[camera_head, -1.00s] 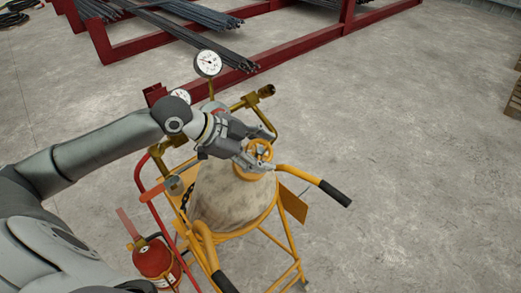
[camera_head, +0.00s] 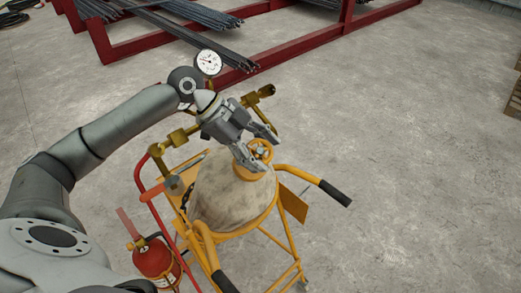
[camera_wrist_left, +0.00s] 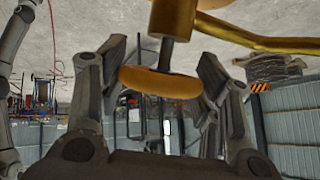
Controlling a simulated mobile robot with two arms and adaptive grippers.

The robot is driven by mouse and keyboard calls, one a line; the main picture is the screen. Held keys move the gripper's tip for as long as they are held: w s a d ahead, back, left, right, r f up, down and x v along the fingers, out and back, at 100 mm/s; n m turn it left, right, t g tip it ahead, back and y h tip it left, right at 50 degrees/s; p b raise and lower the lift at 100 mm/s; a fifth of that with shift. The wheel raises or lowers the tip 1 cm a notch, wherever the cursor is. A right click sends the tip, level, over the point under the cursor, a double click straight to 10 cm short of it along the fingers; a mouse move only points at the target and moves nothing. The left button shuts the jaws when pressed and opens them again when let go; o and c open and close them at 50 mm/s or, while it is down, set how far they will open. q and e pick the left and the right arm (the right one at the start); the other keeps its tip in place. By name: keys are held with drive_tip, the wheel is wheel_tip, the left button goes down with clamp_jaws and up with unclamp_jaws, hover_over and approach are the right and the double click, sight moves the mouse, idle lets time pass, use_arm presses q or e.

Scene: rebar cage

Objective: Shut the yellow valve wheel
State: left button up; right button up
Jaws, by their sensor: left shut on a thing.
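The yellow valve wheel (camera_head: 262,142) sits on top of the pale, stained gas cylinder (camera_head: 228,192), which stands in a yellow cart (camera_head: 294,242). My left gripper (camera_head: 261,150) reaches down from the upper left, with its two fingers on opposite sides of the wheel. It is shut on the wheel. In the left wrist view, the wheel (camera_wrist_left: 160,82) shows nearly edge-on on its stem, between the two grey fingers. My right gripper is in neither view.
A pressure gauge (camera_head: 208,63) and brass fittings (camera_head: 262,93) stand close behind the gripper. The cart's black-gripped handle (camera_head: 334,193) sticks out right. A red fire extinguisher (camera_head: 155,260) is at lower left. Red racks with rebar (camera_head: 210,45) lie behind. Floor at right is clear.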

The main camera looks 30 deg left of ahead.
use_arm(q)
drive_tip(key=o, duration=1)
drive_tip(key=shift+o, duration=0.2)
drive_tip(key=v, duration=1.2)
drive_tip(key=shift+w+f, duration=0.1)
